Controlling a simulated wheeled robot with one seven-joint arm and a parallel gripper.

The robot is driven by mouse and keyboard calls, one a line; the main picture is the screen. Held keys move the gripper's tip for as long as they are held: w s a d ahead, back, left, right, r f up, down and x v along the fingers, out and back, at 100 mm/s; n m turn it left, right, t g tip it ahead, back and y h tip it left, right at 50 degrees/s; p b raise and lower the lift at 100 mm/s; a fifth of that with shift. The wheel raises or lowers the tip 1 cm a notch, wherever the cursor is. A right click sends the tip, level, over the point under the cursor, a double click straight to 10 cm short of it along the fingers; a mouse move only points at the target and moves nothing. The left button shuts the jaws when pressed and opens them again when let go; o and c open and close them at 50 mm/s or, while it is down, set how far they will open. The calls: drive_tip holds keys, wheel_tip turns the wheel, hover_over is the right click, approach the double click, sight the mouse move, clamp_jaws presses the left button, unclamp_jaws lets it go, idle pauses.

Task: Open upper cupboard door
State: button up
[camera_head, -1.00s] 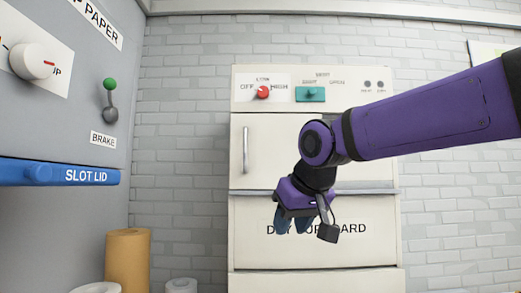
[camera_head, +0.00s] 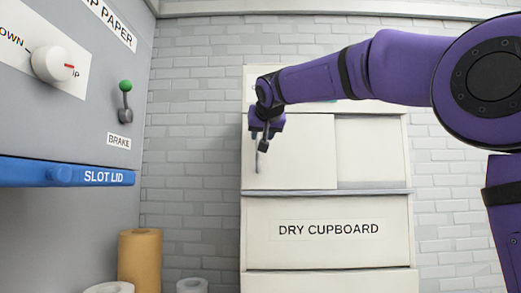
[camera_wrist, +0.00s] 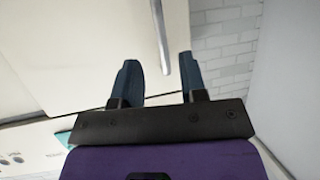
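The upper cupboard door (camera_head: 305,155) is a cream panel on the wall unit, with a vertical seam at its right. It looks closed. Its upright grey handle (camera_head: 257,162) is near the door's left edge. My gripper (camera_head: 264,138) is in front of the handle's upper part, which it partly hides. In the wrist view my gripper (camera_wrist: 160,75) has its two blue fingers apart, with nothing held. The handle (camera_wrist: 161,38) shows there as a pale bar, its end appearing between the fingers. I cannot tell whether they touch it.
The panel labelled DRY CUPBOARD (camera_head: 330,230) is below the door. At left stands a grey machine with a blue slot lid (camera_head: 65,174), a white knob (camera_head: 53,63) and a green-tipped lever (camera_head: 125,100). An orange roll (camera_head: 140,257) stands below.

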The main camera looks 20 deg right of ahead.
hover_over(258, 166)
drive_tip(key=f, duration=0.3)
drive_tip(key=shift+w+f, duration=0.2)
drive_tip(key=shift+w, duration=0.15)
clamp_jaws()
